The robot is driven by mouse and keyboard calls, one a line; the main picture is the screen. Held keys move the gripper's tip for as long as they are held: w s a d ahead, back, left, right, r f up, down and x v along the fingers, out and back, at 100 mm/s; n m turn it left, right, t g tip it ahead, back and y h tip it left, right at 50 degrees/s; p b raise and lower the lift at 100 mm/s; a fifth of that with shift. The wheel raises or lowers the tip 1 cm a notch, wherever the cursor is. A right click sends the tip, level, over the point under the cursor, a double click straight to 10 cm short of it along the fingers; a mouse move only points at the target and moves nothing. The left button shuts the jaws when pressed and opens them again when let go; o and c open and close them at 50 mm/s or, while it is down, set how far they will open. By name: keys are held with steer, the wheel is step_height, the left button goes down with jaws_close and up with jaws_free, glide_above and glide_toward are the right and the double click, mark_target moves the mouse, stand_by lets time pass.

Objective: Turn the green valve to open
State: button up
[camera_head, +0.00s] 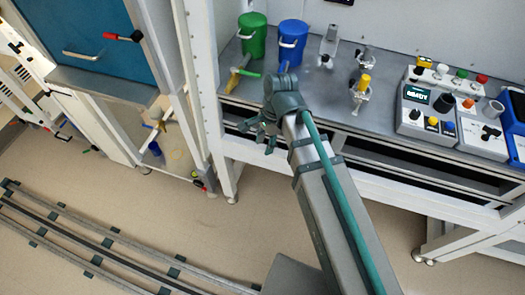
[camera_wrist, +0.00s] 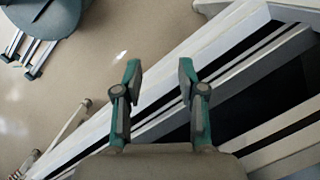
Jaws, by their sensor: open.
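The green valve (camera_head: 244,72) is a green lever on a brass-coloured body, at the left end of the grey bench in front of the green bucket. The lever points to the right in the head view. My gripper (camera_head: 257,138) is in front of the bench's front edge, lower in the picture than the valve and apart from it. In the wrist view my gripper (camera_wrist: 160,75) has its two fingers spread with nothing between them. The wrist view shows white frame bars and floor; the valve is not in it.
A green bucket (camera_head: 252,35) and a blue bucket (camera_head: 292,42) stand behind the valve. A yellow-handled valve (camera_head: 364,83) and a control box (camera_head: 426,112) reading READY are to the right. A white post (camera_head: 205,75) rises left of the valve. Floor rails (camera_head: 100,245) lie lower left.

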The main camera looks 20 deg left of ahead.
steer(key=shift+s+d+f+n, duration=0.2)
steer(key=shift+d+f, duration=0.05)
steer(key=shift+f, duration=0.35)
steer(key=shift+s+d+f+n, duration=0.2)
steer(key=shift+d+f, duration=0.05)
steer(key=shift+f, duration=0.3)
